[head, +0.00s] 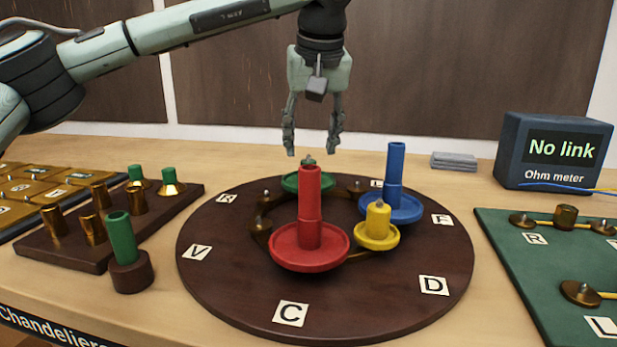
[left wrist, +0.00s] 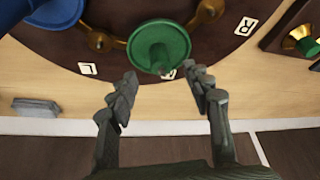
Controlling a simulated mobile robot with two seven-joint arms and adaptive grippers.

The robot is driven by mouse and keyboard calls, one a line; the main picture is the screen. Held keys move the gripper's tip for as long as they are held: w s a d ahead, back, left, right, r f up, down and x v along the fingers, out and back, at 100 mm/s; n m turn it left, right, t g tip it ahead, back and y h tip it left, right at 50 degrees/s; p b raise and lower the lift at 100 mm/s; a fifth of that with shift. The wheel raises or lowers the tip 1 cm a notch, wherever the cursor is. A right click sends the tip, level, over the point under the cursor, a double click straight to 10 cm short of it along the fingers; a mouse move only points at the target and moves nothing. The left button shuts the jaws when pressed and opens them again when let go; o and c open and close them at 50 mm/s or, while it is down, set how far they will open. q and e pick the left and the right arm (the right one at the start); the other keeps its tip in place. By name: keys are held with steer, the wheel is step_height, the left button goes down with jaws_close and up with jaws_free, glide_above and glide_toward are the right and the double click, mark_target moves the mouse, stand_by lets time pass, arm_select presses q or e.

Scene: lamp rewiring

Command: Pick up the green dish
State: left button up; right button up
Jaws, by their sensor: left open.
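The green dish (head: 304,182) sits at the back of the round dark turntable (head: 240,295), partly hidden behind the red dish (head: 310,245) with its tall candle tube. In the left wrist view the green dish (left wrist: 158,42) shows from above as a round disc with a central stub. My left gripper (head: 312,150) is open and empty, pointing down just above and behind the green dish. In the left wrist view its fingertips (left wrist: 162,82) lie either side of the dish's near edge, apart from it. My right gripper is in neither view.
A blue dish (head: 390,207) with a tall tube and a yellow dish (head: 377,232) stand right of the red one. A wooden rack (head: 75,250) of brass cups is at left. The ohm meter (head: 553,152) reads "No link" near a green board (head: 530,270).

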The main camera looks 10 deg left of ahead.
mark_target(309, 157)
arm_select(q)
steer(key=x, duration=0.4)
steer(key=shift+w+a+f, duration=0.2)
steer(key=shift+w+a, duration=0.05)
steer(key=shift+w, duration=0.15)
steer(key=shift+c, duration=0.6)
jaws_close()
